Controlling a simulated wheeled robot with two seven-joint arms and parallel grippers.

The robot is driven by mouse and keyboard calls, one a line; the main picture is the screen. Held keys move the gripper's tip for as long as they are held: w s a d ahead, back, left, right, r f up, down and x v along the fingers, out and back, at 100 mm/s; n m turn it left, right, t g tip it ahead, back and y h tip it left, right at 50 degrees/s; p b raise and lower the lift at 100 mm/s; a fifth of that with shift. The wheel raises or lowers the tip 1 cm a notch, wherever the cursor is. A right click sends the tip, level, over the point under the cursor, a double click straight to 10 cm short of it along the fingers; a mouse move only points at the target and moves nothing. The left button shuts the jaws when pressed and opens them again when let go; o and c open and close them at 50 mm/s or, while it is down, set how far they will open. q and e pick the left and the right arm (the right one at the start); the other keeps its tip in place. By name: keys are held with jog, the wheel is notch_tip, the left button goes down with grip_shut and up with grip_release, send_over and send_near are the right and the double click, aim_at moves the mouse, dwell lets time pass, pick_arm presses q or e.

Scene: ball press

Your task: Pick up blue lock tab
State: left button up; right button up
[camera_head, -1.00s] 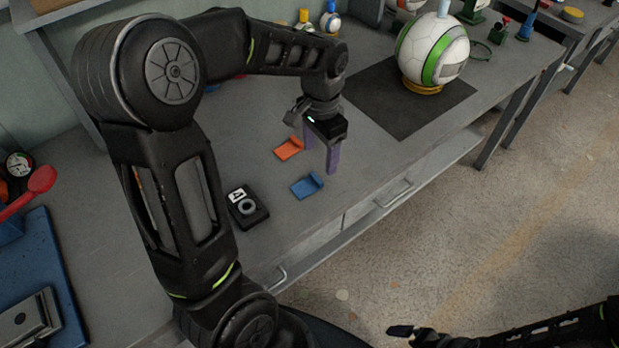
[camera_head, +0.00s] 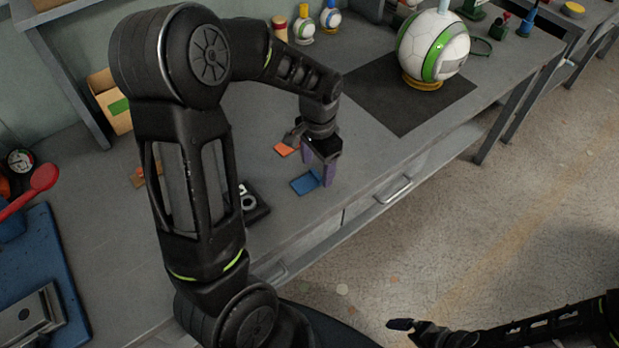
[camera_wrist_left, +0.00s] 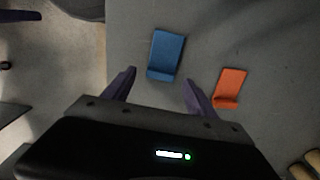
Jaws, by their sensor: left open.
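The blue lock tab (camera_head: 304,184) lies flat on the grey bench near its front edge, with a raised lip at one end. In the left wrist view the blue tab (camera_wrist_left: 167,53) lies just beyond the fingertips, roughly between their lines. My left gripper (camera_head: 319,170) points down with its purple fingers apart and empty, right beside the blue tab. Its open fingers also show in the left wrist view (camera_wrist_left: 159,77). My right gripper (camera_head: 403,326) is at the lower right, away from the bench; its jaw opening is unclear.
An orange tab (camera_head: 283,150) lies close to the blue one. A black device with a ring (camera_head: 250,205) is partly hidden by my left arm. A white and green ball (camera_head: 433,47) stands on a dark mat (camera_head: 395,110) at the back right.

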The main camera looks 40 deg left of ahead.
pick_arm(q)
jog(key=shift+f, duration=0.8)
jog(key=c, duration=1.4)
